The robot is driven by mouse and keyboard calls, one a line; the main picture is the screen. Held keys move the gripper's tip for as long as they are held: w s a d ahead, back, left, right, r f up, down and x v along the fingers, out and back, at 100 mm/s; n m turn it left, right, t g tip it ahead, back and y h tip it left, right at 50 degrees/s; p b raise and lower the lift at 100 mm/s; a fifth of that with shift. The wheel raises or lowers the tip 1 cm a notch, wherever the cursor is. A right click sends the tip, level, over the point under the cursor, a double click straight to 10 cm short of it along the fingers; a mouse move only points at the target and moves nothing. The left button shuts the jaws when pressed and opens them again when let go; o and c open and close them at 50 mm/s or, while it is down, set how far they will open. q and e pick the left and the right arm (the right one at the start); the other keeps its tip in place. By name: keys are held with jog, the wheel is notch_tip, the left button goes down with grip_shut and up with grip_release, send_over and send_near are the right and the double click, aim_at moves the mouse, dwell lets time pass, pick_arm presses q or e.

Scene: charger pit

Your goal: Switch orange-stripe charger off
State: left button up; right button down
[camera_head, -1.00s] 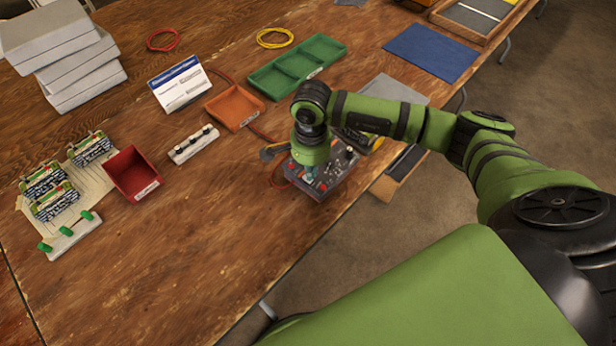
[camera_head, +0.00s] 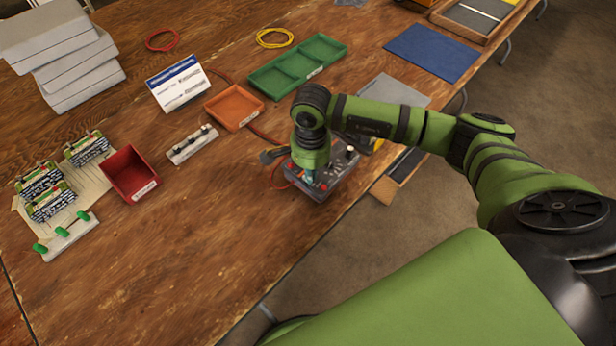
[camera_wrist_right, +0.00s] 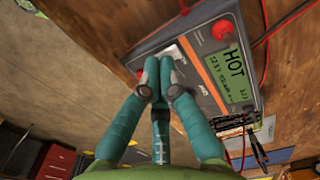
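The orange-stripe charger (camera_head: 342,180) is a grey box near the table's front edge. In the right wrist view the charger (camera_wrist_right: 211,75) shows an orange stripe, red knobs and a green display reading HOT. My right gripper (camera_head: 311,180) points down over the charger's left part in the head view. In the right wrist view the teal fingers of the gripper (camera_wrist_right: 158,68) are together at the charger's panel edge, with no object visible between them. The fingers hide part of the panel, and I cannot tell whether they touch a switch. My left gripper is not in view.
Red leads and black clips (camera_wrist_right: 256,146) lie beside the charger. An orange tray (camera_head: 234,107), a green tray (camera_head: 290,70) and a black-knobbed strip (camera_head: 193,145) are behind and left. A red bin (camera_head: 130,172) and battery packs stand further left. Bare wood lies left of the charger.

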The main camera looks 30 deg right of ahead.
jog(key=shift+s+f, duration=0.1)
jog(key=shift+f, duration=0.15)
jog(key=shift+r+p, duration=0.35)
jog(key=shift+r, duration=0.45)
jog(key=shift+r+p, duration=1.4)
jog(key=shift+r, duration=1.35)
